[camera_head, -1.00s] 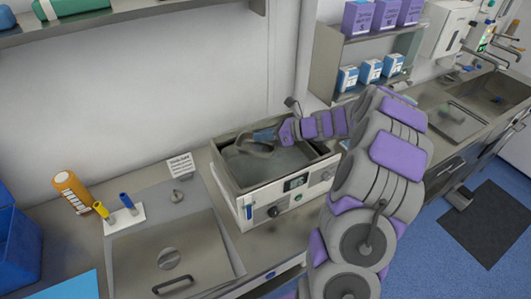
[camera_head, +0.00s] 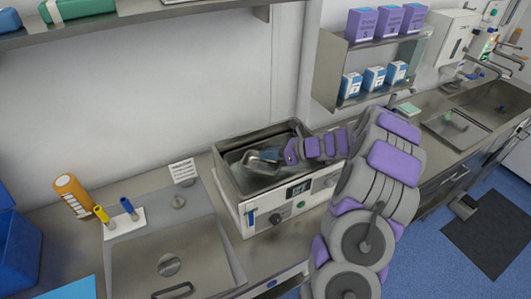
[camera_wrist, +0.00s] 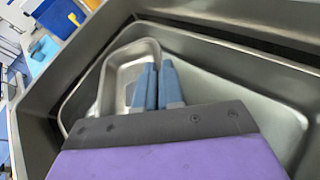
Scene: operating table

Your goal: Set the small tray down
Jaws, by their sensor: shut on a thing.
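The small tray (camera_head: 255,163) is a shallow steel dish inside the open basin of the bench-top bath unit (camera_head: 250,208). It also shows in the wrist view (camera_wrist: 122,68), within the basin walls and over the larger metal floor. My gripper (camera_head: 282,156) reaches into the basin from the right. In the wrist view its two blue fingers (camera_wrist: 157,88) are close together at the tray's near right edge, shut on it. The tray looks low in the basin; I cannot tell whether its underside touches the floor.
Left of the unit are a sink-like steel lid (camera_head: 170,264), an orange bottle (camera_head: 73,194) and a white holder with yellow and blue tubes (camera_head: 122,222). A shelf with purple and blue boxes (camera_head: 375,55) hangs behind my arm. The basin walls stand close around the gripper.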

